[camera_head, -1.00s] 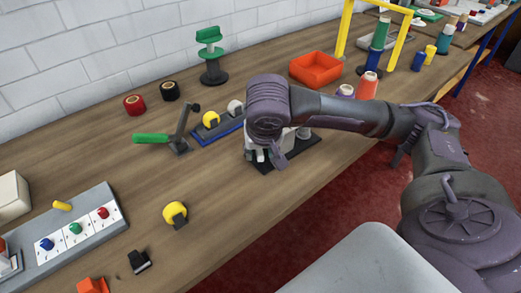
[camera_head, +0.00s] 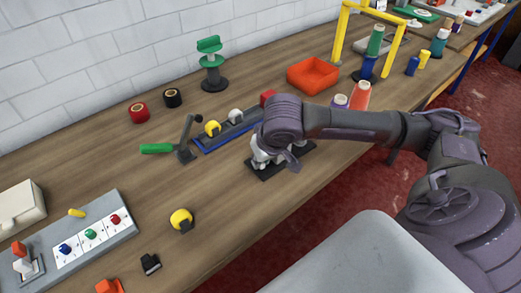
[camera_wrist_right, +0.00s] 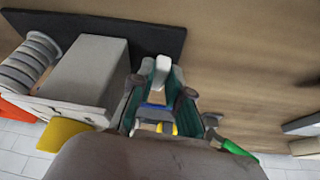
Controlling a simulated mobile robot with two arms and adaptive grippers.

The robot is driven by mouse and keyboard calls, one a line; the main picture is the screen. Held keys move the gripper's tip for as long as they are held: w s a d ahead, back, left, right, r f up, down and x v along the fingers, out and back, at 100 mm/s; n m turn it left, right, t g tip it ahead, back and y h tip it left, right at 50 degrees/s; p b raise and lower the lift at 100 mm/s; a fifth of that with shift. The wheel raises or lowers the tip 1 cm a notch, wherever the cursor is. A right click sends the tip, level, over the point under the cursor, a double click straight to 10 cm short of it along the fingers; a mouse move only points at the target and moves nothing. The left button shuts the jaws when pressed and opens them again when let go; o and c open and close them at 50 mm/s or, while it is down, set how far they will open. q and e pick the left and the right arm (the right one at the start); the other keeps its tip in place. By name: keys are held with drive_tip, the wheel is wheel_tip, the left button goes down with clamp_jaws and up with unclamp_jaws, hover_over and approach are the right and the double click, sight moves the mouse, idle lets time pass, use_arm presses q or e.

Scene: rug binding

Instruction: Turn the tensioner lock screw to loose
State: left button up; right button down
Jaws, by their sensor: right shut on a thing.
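The tensioner is a pale grey block (camera_wrist_right: 88,72) with a ribbed cylinder (camera_wrist_right: 30,62), on a dark base plate (camera_wrist_right: 150,37) in the right wrist view. In the head view its black base (camera_head: 265,172) shows below my right wrist, which hides most of the rest. My right gripper (camera_wrist_right: 160,88) is beside the grey block, its fingers shut on a small pale piece (camera_wrist_right: 163,64) that looks like the lock screw. The screw's angle and any marking cannot be made out. My left gripper is in neither view.
A green-handled lever (camera_head: 157,148) and a blue-edged rail (camera_head: 222,137) with knobs stand left of the tensioner. An orange bin (camera_head: 313,75) and thread cones (camera_head: 360,96) are behind it. A yellow knob (camera_head: 181,219) is nearer.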

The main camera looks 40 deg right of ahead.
drive_tip(key=shift+w, duration=0.1)
drive_tip(key=c, duration=1.1)
unclamp_jaws()
